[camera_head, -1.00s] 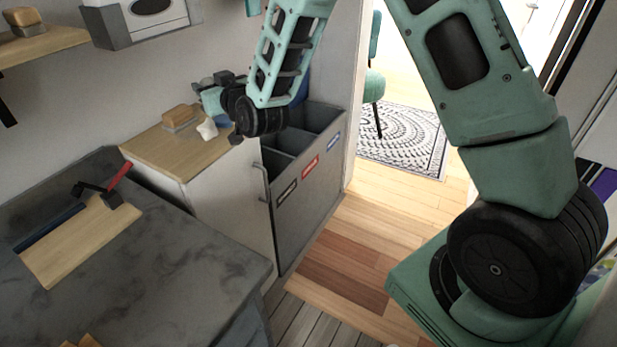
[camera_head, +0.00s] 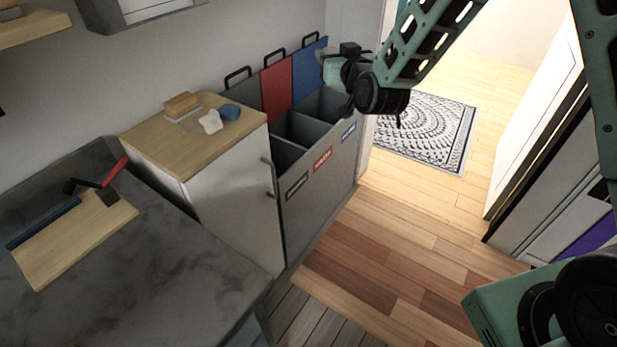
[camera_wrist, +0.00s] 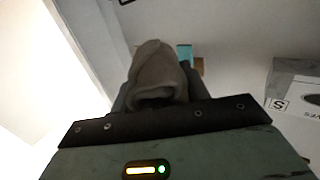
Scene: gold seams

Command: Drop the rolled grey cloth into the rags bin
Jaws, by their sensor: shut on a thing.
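My gripper (camera_wrist: 150,98) is shut on the rolled grey cloth (camera_wrist: 158,72), which stands up between the fingers in the wrist view. In the head view my gripper (camera_head: 333,70) is above the right, blue-marked end of a grey bin unit (camera_head: 310,190). The unit has open-topped compartments with a dark label (camera_head: 297,187), a red label (camera_head: 322,160) and a blue label (camera_head: 348,133) on the front. Their lettering is too small to read, so I cannot tell which is the rags bin.
Raised grey, red (camera_head: 276,88) and blue (camera_head: 308,68) panels with black handles stand behind the bins. A wood-topped cabinet (camera_head: 160,145) left of them holds a brush-like block (camera_head: 182,104), a white lump (camera_head: 210,122) and a blue lump (camera_head: 229,112). Floor (camera_head: 390,250) in front is clear.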

